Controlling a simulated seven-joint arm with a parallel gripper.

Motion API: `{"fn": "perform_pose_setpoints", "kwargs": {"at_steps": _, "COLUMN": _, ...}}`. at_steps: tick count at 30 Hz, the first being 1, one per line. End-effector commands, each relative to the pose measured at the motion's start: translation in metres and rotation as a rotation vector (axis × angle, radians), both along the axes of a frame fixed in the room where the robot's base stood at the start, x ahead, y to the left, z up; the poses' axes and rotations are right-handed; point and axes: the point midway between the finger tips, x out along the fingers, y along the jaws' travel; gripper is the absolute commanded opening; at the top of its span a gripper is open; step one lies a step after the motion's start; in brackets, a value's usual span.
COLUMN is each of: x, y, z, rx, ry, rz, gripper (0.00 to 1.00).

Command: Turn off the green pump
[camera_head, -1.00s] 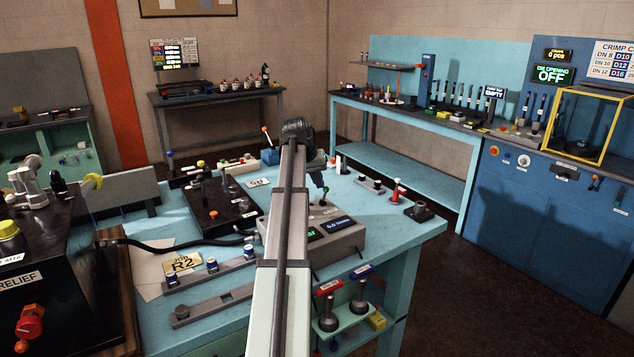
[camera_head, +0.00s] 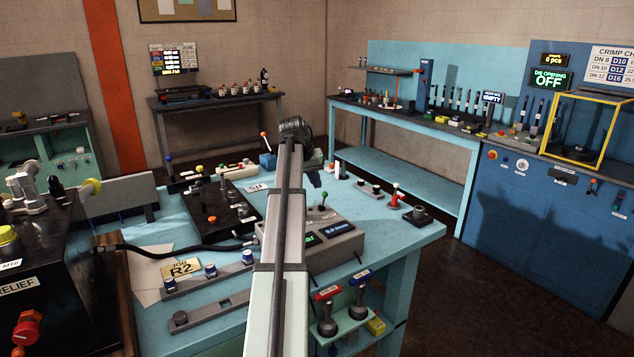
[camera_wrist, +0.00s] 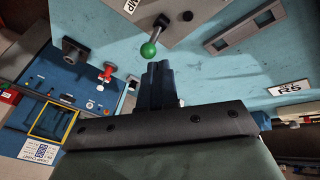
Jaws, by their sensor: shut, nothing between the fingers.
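A grey box (camera_head: 330,243) with a green-lit and a blue-lit display stands on the light blue bench, partly hidden by my arm. A short lever with a green ball knob (camera_head: 323,195) rises from its top. In the wrist view the green knob (camera_wrist: 148,50) sits just beyond my fingertips, slightly left of them. My gripper (camera_wrist: 158,66) is shut and empty, pointing at the knob. I cannot tell whether it touches it. In the head view my gripper (camera_head: 315,181) shows just above the knob, partly behind my arm.
A black box (camera_head: 205,215) with small knobs lies left of my arm. A red-knobbed lever (camera_head: 394,194) and other small fittings stand on the bench to the right. Red and blue handled tools (camera_head: 328,300) hang at the bench's front edge.

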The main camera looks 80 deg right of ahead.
Motion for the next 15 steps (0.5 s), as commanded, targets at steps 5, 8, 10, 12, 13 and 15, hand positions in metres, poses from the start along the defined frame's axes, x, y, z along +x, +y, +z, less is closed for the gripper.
{"fn": "perform_pose_setpoints", "kwargs": {"at_steps": 5, "x": 0.023, "y": 0.002, "z": 0.01, "rx": 0.0, "ry": 0.0, "rz": 0.002, "gripper": 0.0}}
{"fn": "perform_pose_setpoints", "kwargs": {"at_steps": 8, "x": 0.034, "y": 0.004, "z": 0.022, "rx": -0.002, "ry": 0.0, "rz": 0.001, "gripper": 0.0}}
{"fn": "perform_pose_setpoints", "kwargs": {"at_steps": 10, "x": 0.032, "y": 0.005, "z": 0.038, "rx": -0.002, "ry": 0.0, "rz": 0.0, "gripper": 0.0}}
{"fn": "perform_pose_setpoints", "kwargs": {"at_steps": 12, "x": 0.032, "y": 0.006, "z": 0.052, "rx": -0.003, "ry": 0.0, "rz": 0.0, "gripper": 0.0}}
{"fn": "perform_pose_setpoints", "kwargs": {"at_steps": 13, "x": 0.032, "y": 0.006, "z": 0.058, "rx": -0.003, "ry": 0.0, "rz": 0.0, "gripper": 0.0}}
{"fn": "perform_pose_setpoints", "kwargs": {"at_steps": 15, "x": 0.032, "y": 0.008, "z": 0.07, "rx": -0.002, "ry": 0.0, "rz": 0.0, "gripper": 0.0}}
